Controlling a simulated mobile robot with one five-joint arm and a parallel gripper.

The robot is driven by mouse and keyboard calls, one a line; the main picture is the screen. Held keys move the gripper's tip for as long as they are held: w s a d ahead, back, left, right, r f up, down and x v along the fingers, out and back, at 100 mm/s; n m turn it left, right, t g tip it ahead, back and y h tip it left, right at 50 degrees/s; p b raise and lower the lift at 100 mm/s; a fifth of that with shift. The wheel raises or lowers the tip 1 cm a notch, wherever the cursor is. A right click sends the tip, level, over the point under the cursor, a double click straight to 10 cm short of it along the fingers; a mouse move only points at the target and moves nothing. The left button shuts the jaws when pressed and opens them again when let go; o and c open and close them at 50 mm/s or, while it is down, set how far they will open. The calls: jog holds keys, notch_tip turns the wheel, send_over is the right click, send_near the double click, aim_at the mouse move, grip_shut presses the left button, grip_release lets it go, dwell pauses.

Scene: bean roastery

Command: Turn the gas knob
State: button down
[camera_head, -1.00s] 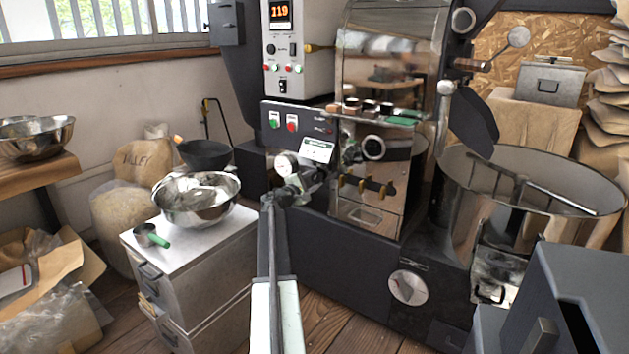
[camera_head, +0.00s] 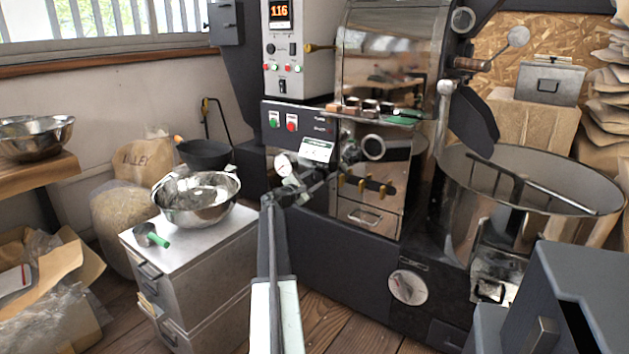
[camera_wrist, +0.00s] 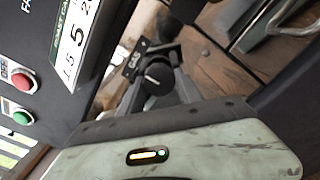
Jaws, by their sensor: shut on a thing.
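The gas knob (camera_wrist: 157,74) shows in the wrist view as a round dark knob with a pale pointer line, beside a small black plate (camera_wrist: 135,60) lettered GAS. My gripper (camera_wrist: 160,90) is shut on the knob, with a grey finger on either side of it. In the head view my gripper (camera_head: 325,180) reaches to the front of the roaster (camera_head: 330,250), under the white card (camera_head: 317,150). The knob cannot be made out in that view, as my gripper covers that area.
A pressure gauge (camera_head: 283,166) sits just left of my gripper. Green and red buttons (camera_head: 291,123) are above it. A steel cabinet (camera_head: 190,245) with a metal bowl (camera_head: 196,200) stands at left. The round cooling bin (camera_head: 455,205) is at right.

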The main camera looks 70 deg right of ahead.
jog(key=shift+s+a+f, duration=0.1)
jog(key=c, duration=0.8)
grip_release()
jog(key=shift+c, duration=0.2)
jog(key=v, duration=0.7)
jog(key=shift+w+a, duration=0.2)
jog(key=shift+a, duration=0.15)
